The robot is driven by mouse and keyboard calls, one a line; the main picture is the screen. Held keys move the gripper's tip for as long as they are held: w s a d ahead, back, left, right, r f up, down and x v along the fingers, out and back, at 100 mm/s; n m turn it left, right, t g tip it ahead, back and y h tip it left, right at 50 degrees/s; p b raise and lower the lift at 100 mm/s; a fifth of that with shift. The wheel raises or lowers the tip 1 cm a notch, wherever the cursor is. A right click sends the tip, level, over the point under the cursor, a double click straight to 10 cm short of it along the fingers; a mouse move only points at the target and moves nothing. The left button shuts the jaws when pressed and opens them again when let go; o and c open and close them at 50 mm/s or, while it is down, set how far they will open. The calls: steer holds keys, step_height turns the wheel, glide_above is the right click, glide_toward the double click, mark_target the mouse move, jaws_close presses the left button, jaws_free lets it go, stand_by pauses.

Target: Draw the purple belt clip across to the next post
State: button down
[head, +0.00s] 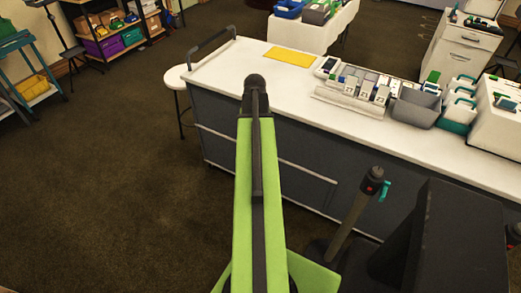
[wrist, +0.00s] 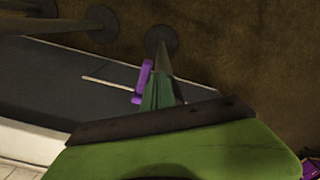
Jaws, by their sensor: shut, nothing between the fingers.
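The purple belt clip (wrist: 143,80) shows in the wrist view, just left of my gripper (wrist: 161,93). My gripper appears as narrow dark-green fingers beyond my lime-green, dark-edged body. It is shut and empty. I cannot tell whether it touches the clip. A grey post (wrist: 168,70) with a round base (wrist: 160,40) stands behind the fingers, and its upper end is hidden. A post (head: 352,213) with a red and dark head and a teal clip (head: 384,190) stands right of my arm in the head view. The purple clip is not visible there.
A long white-topped counter (head: 225,72) crosses beyond the posts, with a yellow mat (head: 290,56) and a grey bin (head: 416,107) on it. A round stool (head: 178,79) stands at its left end. Open brown floor (head: 90,170) lies to the left.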

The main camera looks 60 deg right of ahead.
step_height(320, 180, down, 4)
steer(key=b, duration=0.4)
steer(key=shift+s+a+f, duration=0.1)
